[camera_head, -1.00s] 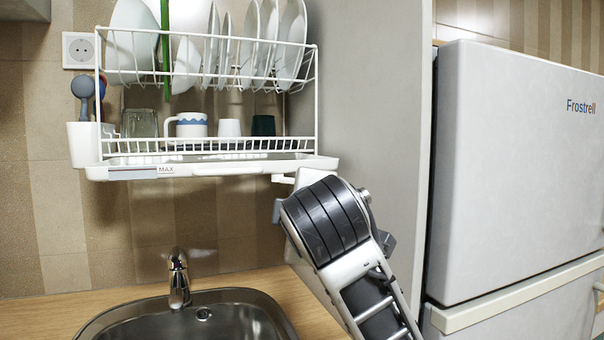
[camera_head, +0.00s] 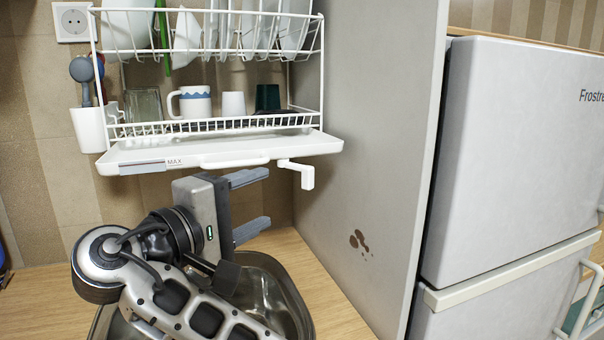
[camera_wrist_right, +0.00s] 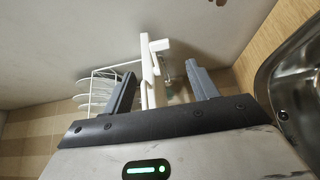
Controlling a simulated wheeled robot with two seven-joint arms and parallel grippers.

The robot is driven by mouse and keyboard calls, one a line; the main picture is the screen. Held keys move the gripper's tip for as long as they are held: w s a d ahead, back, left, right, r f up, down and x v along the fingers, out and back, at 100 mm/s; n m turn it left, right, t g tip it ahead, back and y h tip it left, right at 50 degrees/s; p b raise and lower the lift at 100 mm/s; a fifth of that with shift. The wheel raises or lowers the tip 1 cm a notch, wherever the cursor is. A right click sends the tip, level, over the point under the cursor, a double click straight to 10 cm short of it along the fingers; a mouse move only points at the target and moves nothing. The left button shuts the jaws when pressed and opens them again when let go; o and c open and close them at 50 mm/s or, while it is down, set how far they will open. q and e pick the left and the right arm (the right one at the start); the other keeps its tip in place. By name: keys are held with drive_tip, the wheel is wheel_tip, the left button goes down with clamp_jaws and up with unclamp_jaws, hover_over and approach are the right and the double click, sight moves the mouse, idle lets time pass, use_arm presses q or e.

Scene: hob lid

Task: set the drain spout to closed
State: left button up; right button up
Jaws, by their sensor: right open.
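The white drain spout (camera_head: 306,178) sticks out under the right end of the drip tray (camera_head: 225,152) of the dish rack, its end bent downward. My right gripper (camera_head: 268,197) is open and empty, below the tray and to the left of the spout, with its fingers pointing right. In the right wrist view, the spout (camera_wrist_right: 158,46) and the tray edge show between the two spread fingers (camera_wrist_right: 161,70). I see no contact between fingers and spout. My left gripper is not in view.
The rack (camera_head: 220,125) holds plates, a mug and glasses. A grey side panel (camera_head: 375,120) with brown stains and a fridge (camera_head: 520,160) stand to the right. A steel sink (camera_head: 290,310) in a wooden counter (camera_head: 325,295) lies below.

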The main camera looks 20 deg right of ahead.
sight(305, 179)
drive_tip(key=p+x, duration=0.2)
drive_tip(key=x, duration=0.9)
drive_tip(key=shift+w+d, duration=0.15)
drive_tip(key=c, duration=1)
